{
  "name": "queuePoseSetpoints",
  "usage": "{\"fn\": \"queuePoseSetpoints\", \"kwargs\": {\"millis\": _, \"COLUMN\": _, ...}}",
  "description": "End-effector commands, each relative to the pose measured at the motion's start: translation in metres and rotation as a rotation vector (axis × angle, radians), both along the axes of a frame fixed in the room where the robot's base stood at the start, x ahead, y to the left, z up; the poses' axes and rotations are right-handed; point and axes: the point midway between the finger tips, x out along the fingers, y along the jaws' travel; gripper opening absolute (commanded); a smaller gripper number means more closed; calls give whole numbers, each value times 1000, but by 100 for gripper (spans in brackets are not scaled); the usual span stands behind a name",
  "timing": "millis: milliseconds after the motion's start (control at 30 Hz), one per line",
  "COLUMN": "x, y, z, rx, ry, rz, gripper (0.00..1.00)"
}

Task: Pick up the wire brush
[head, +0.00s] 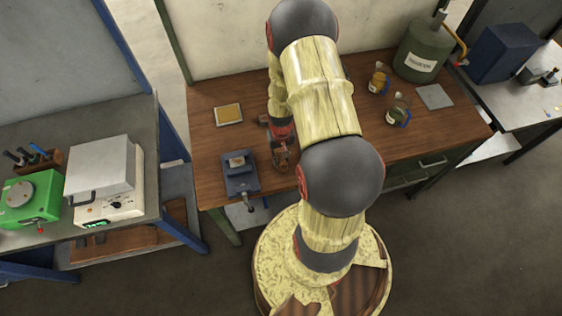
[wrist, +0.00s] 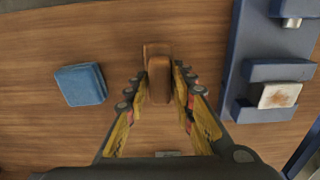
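A brown wooden piece that looks like the wire brush (wrist: 159,78) lies on the wooden bench, between my fingertips in the wrist view. Its bristles do not show. My gripper (wrist: 160,80) is open, with one finger on each side of the brush and what looks like a narrow gap at each side. In the head view my gripper (head: 281,158) points down over the bench, right of the vise. A small brown piece beside it, probably the brush (head: 264,120), is partly hidden by my arm.
A blue vise (head: 240,183) holding a pale block (wrist: 279,95) stands near the gripper. A blue pad (wrist: 80,85) lies on the brush's other side.

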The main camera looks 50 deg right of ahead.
Motion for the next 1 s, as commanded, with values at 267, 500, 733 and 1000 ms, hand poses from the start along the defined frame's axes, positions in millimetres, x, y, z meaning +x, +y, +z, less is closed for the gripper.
{"fn": "queuePoseSetpoints", "kwargs": {"millis": 267, "x": 0, "y": 0, "z": 0, "rx": 0, "ry": 0, "rz": 0, "gripper": 7}}
{"fn": "queuePoseSetpoints", "kwargs": {"millis": 500, "x": 0, "y": 0, "z": 0, "rx": 0, "ry": 0, "rz": 0, "gripper": 0}}
{"fn": "queuePoseSetpoints", "kwargs": {"millis": 733, "x": 0, "y": 0, "z": 0, "rx": -1, "ry": -1, "rz": 0, "gripper": 0}}
{"fn": "queuePoseSetpoints", "kwargs": {"millis": 1000, "x": 2, "y": -1, "z": 15, "rx": -3, "ry": -4, "rz": 0, "gripper": 0}}
